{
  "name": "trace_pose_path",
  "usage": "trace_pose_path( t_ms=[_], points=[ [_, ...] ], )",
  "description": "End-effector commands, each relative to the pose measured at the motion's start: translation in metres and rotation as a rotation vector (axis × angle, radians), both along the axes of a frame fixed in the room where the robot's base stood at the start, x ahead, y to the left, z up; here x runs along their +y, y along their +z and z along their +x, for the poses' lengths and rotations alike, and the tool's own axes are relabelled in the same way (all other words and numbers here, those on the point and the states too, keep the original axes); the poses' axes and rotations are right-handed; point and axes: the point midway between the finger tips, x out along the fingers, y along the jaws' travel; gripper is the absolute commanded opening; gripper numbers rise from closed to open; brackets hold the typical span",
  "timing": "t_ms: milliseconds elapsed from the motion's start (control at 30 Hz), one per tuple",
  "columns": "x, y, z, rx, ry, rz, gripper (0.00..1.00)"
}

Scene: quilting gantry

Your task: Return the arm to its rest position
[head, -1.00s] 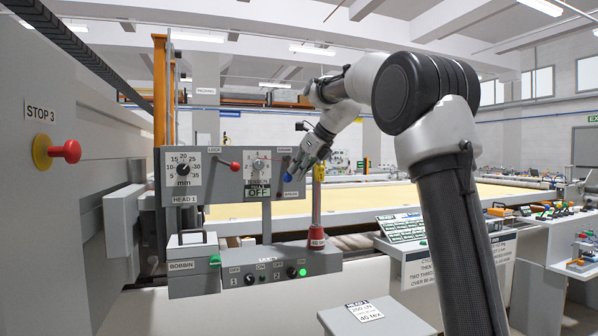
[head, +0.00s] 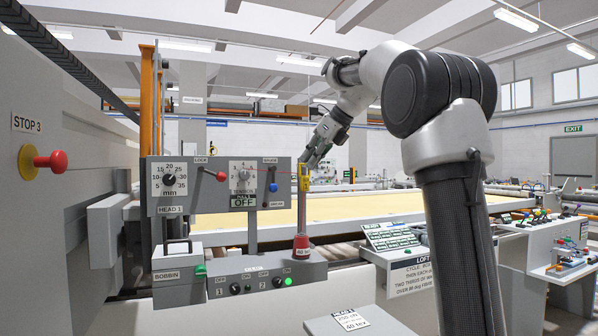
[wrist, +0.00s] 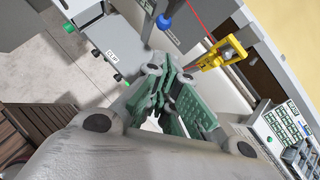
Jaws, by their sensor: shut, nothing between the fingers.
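My arm reaches up from the right in the head view and bends over to the left. In the wrist view my gripper (wrist: 178,78) shows green pads close together with nothing held. The blue knob (wrist: 165,21) lies beyond the fingertips there.
A yellow fitting (head: 304,178) stands above a red cone (head: 302,246) just below my gripper. A switch box (head: 265,278) with a lit green button sits under the panel. A red STOP 3 button (head: 50,162) is at left. The sloped label board (head: 390,237) is near my arm.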

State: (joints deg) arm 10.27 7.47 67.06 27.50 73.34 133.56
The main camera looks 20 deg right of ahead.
Motion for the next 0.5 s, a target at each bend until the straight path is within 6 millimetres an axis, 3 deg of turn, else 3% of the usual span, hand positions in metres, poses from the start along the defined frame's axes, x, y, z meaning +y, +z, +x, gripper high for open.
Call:
trace_pose_path(
  t_ms=[333,500],
  points=[
    [-0.0061,0.0094,-0.0085,-0.013,0.029,-0.023,0.00],
    [-0.0128,0.0060,-0.0036,-0.135,0.258,-0.236,0.00]
  ],
)
